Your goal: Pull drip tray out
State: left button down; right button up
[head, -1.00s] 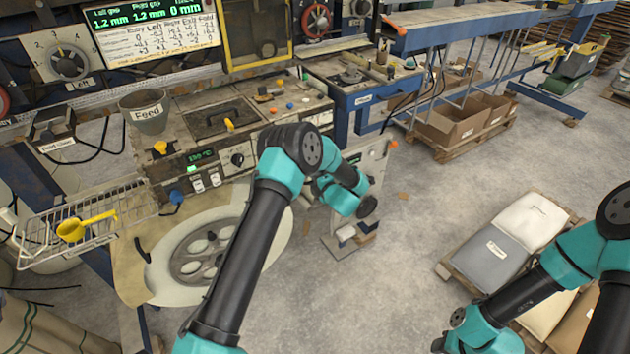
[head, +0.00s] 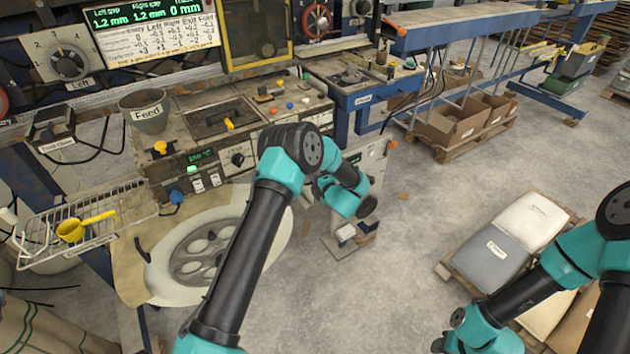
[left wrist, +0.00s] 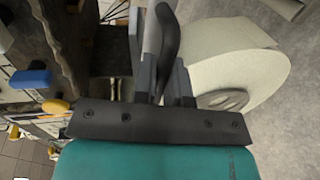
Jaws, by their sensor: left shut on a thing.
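My left gripper (left wrist: 160,85) is shut on a dark grey curved bar, like a handle (left wrist: 160,40), which stands up between its fingers in the left wrist view. I cannot make out the body of a drip tray, or what the bar joins to. In the head view my left arm reaches over the front of the laminating machine (head: 205,115), with its wrist at the machine's right end; its fingertips are hidden there. My right arm shows at the lower right, but its gripper is out of the picture.
A pale reel (head: 165,270) stands at the machine's front, partly behind my left arm. A wire rack (head: 40,235) holds a yellow scoop (head: 72,230). A grey Feed pot (head: 148,118) sits on the machine.

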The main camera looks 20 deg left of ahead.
pick_arm(q)
jog(key=f+v, duration=0.3)
jog(key=v, duration=1.3)
jog(key=shift+d+f, duration=0.2)
jog(key=shift+d, duration=0.1)
jog(key=shift+s, duration=0.15)
jog(key=c, duration=1.2)
grip_release()
jog(key=v, duration=1.7)
jog(key=shift+d, duration=0.2)
jog(key=shift+a, duration=0.1)
